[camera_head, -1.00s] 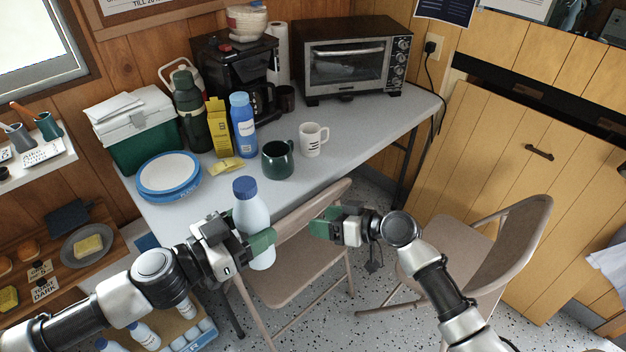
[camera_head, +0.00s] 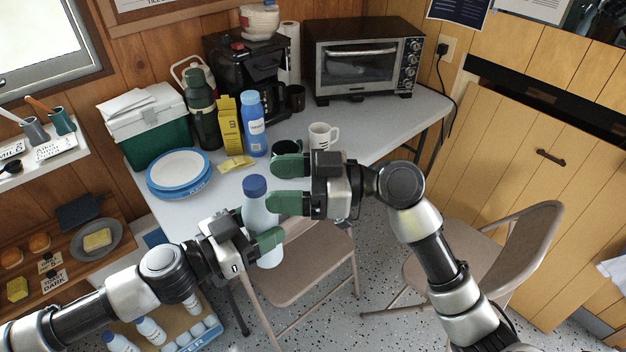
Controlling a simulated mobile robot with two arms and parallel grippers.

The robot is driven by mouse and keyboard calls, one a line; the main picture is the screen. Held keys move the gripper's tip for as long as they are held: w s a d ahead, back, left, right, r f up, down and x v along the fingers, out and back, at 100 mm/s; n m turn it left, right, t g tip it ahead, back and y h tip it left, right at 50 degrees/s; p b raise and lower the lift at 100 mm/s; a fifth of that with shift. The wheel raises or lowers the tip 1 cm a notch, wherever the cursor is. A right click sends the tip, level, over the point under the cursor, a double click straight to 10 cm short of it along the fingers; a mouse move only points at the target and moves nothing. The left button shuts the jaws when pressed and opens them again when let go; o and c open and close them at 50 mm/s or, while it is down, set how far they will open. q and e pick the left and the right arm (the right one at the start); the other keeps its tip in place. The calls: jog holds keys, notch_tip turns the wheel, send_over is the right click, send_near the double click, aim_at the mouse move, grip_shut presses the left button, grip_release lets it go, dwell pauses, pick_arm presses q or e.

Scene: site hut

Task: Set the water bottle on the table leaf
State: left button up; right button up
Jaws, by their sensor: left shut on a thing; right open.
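The water bottle (camera_head: 258,212), pale with a blue cap, stands upright in my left gripper (camera_head: 257,228), which is shut around its body. It is held at the near edge of the light grey table leaf (camera_head: 370,122), above the folding chair's seat. I cannot tell whether it touches the table. My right gripper (camera_head: 273,187) is open, its green fingers pointing left, just right of the bottle's cap and upper body. Whether its fingers touch the bottle is unclear. It covers part of the table's near edge.
A blue bottle (camera_head: 253,125), yellow carton (camera_head: 228,126), plates (camera_head: 179,172) and toaster oven (camera_head: 362,60) stand farther back. A chair (camera_head: 315,265) is below.

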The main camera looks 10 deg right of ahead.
aim_at(247, 183)
pick_arm(q)
jog(key=shift+r, duration=0.1)
pick_arm(e)
jog(key=a, duration=0.4)
jog(key=w+a, duration=0.1)
jog(key=a, duration=0.1)
jog(key=shift+a, duration=0.15)
jog(key=c, duration=1.1)
pick_arm(q)
jog(key=o, duration=1.3)
pick_arm(e)
grip_shut()
